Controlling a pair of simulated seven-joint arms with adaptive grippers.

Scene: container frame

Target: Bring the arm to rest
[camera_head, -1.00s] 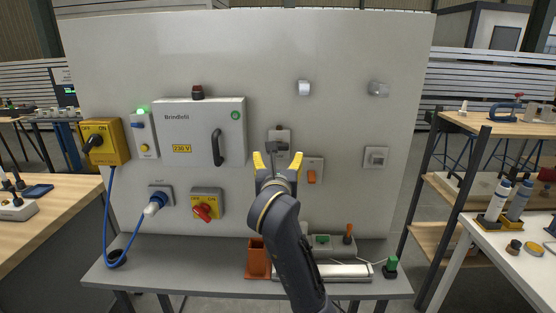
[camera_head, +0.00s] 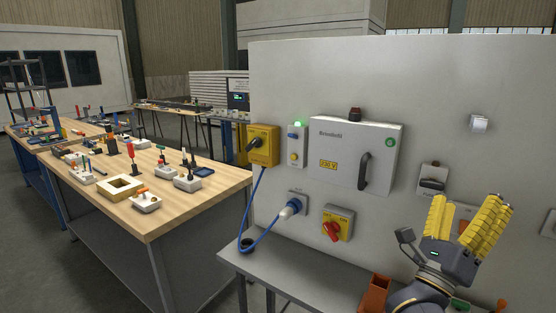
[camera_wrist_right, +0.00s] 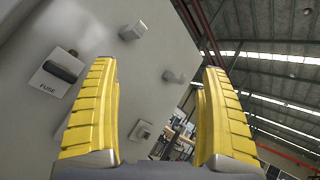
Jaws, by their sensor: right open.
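My right gripper (camera_head: 467,222) is at the lower right of the head view, in front of the grey-white panel (camera_head: 300,85). Its two yellow ribbed fingers are spread apart and point upward, with nothing between them. In the right wrist view the open fingers (camera_wrist_right: 158,100) frame the panel's edge and the hall roof. A dark-handled fuse unit (camera_wrist_right: 60,73) marked FUSE is on the panel to the left of the fingers there. My left gripper is not in view.
The panel carries a cabinet (camera_head: 345,152), a yellow switch box (camera_head: 263,146), a red rotary switch (camera_head: 336,227) and a blue plug cable (camera_head: 262,200). An orange bin (camera_head: 374,295) stands on the grey shelf (camera_head: 272,268). A wooden workbench (camera_head: 150,222) with several parts is at left.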

